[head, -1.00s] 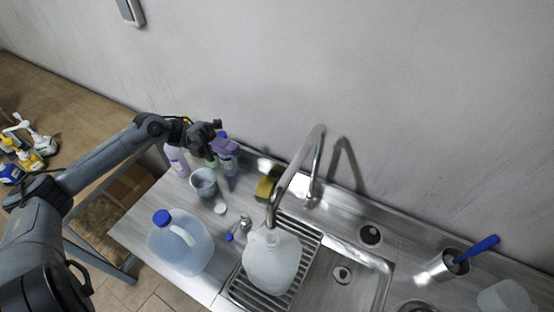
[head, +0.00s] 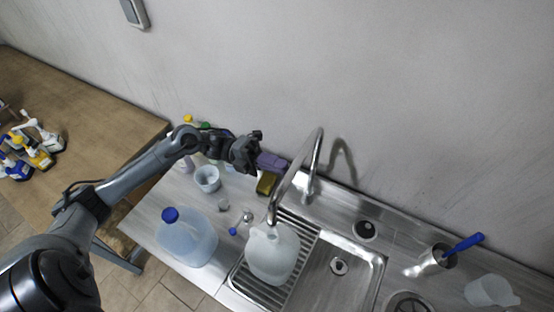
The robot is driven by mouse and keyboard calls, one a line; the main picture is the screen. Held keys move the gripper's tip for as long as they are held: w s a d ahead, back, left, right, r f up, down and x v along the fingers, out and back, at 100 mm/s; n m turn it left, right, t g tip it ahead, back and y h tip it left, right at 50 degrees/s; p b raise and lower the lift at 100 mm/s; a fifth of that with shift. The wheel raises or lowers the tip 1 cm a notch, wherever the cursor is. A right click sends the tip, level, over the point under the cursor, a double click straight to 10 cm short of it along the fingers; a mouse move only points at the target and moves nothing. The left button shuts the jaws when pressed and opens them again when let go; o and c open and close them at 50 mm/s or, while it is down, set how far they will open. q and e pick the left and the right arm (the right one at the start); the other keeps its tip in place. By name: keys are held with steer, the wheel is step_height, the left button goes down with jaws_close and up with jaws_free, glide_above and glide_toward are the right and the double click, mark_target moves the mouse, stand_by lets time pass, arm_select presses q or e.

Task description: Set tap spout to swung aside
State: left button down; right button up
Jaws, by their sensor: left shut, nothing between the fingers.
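The chrome tap spout (head: 296,178) rises from its base at the back of the steel sink, arches over, and comes down toward the front left. Its outlet end is over the mouth of a translucent white jug (head: 270,258) on the ribbed drainer; whether it touches the jug cannot be told. My left gripper (head: 282,165), with purple fingers, is shut and empty. It points right, just left of the spout's arch, and looks apart from it, though the depth gap is hard to judge. My right gripper is not in view.
A blue-capped jug (head: 188,240), a small bucket (head: 207,178) and partly hidden bottles stand to the left. A steel cup with a blue-handled tool (head: 465,243) stands at right. The sink basin (head: 335,285) is clear.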

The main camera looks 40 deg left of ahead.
arm_select(q)
steer(key=shift+d, duration=0.1)
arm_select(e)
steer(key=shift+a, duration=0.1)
arm_select(q)
steer(key=shift+d, duration=0.15)
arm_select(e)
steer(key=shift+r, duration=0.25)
